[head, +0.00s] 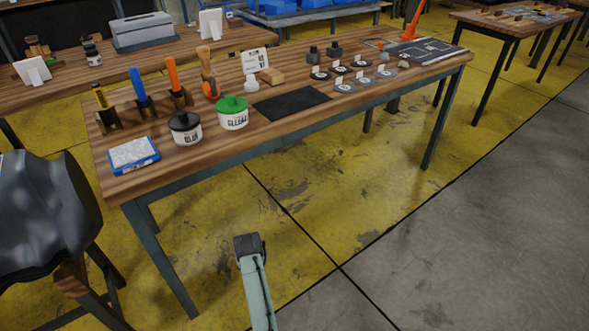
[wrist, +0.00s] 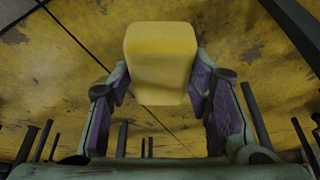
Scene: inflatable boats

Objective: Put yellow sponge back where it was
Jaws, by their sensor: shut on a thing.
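The yellow sponge (wrist: 160,62) is a rounded block held between the two purple-padded fingers of my gripper (wrist: 161,85) in the wrist view. The pads press on its two sides, and the yellow floor shows behind it. In the head view my arm rises from the bottom in front of the wooden workbench (head: 350,105), over the floor and below the bench top. The sponge and my fingers cannot be made out there.
On the bench stand a blue-edged box (head: 134,155), a black-lidded jar (head: 186,129), a green-lidded jar (head: 233,113), a black mat (head: 290,103) and several small discs. A draped stool (head: 45,215) stands at left. The floor in front is open.

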